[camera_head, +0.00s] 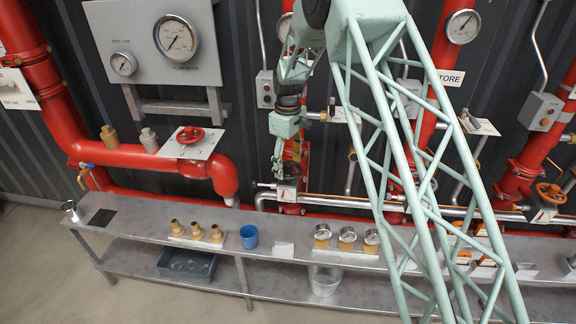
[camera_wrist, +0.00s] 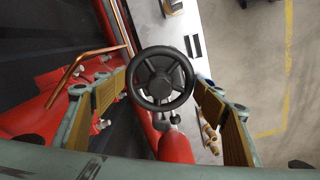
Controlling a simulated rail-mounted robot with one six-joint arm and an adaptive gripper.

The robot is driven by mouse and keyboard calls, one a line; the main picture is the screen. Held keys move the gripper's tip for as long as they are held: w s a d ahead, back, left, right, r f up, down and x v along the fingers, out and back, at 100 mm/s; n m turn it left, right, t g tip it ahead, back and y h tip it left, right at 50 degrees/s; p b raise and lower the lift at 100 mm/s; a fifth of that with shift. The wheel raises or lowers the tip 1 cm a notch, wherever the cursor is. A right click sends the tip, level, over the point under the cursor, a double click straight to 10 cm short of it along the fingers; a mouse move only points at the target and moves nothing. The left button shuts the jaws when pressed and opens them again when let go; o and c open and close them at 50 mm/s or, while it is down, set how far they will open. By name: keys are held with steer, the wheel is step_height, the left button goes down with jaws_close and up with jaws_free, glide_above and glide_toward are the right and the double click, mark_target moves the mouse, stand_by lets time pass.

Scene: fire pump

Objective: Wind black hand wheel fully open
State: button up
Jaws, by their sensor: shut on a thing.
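The black hand wheel (camera_wrist: 160,76) shows face-on in the middle of the wrist view, with several spokes and a round hub. My gripper (camera_wrist: 160,88) has one gold-padded finger on each side of the wheel and is shut on its rim. In the head view my gripper (camera_head: 287,128) is at a red vertical pipe behind the bench.
A red pipe (camera_wrist: 176,146) and a copper-coloured rod (camera_wrist: 84,66) lie close to my fingers. A red hand wheel (camera_head: 190,135) is to the left.

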mark_target(288, 163)
steer(key=shift+n, duration=0.3)
steer(key=shift+n, duration=3.5)
steer(key=o, duration=1.2)
steer(key=shift+c, duration=0.2)
steer(key=shift+r+p, duration=1.2)
steer(key=shift+r, duration=2.3)
